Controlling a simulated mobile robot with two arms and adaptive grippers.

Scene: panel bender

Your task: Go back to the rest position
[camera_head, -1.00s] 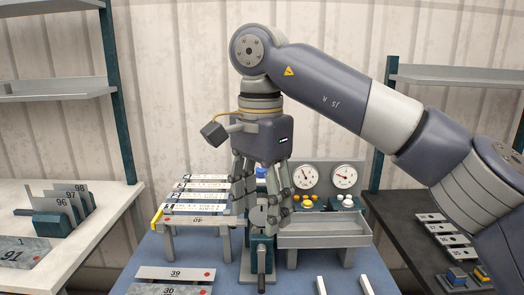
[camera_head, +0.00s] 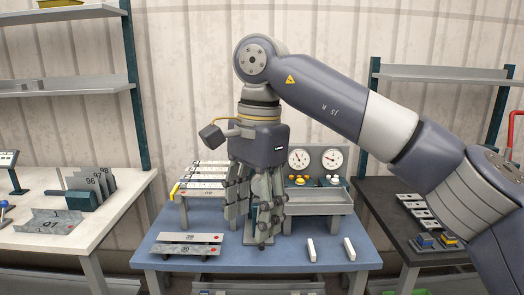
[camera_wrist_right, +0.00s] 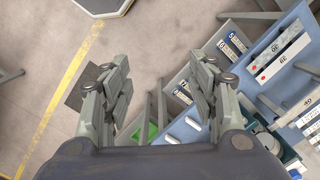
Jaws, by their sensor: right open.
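My right gripper (camera_head: 254,208) hangs fingers down in the head view, in front of the panel bender on the blue table (camera_head: 325,262). Its fingers are apart and hold nothing. They hide most of the bender's middle. In the wrist view the open fingers (camera_wrist_right: 160,95) have floor and the table's edge between and beyond them. My left gripper does not show.
Numbered plates (camera_head: 190,238) lie at the table's left front, and two white bars (camera_head: 330,248) at its right. A gauge panel (camera_head: 318,160) stands behind. A white table (camera_head: 110,231) with plates is at left, a dark table (camera_head: 400,230) at right.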

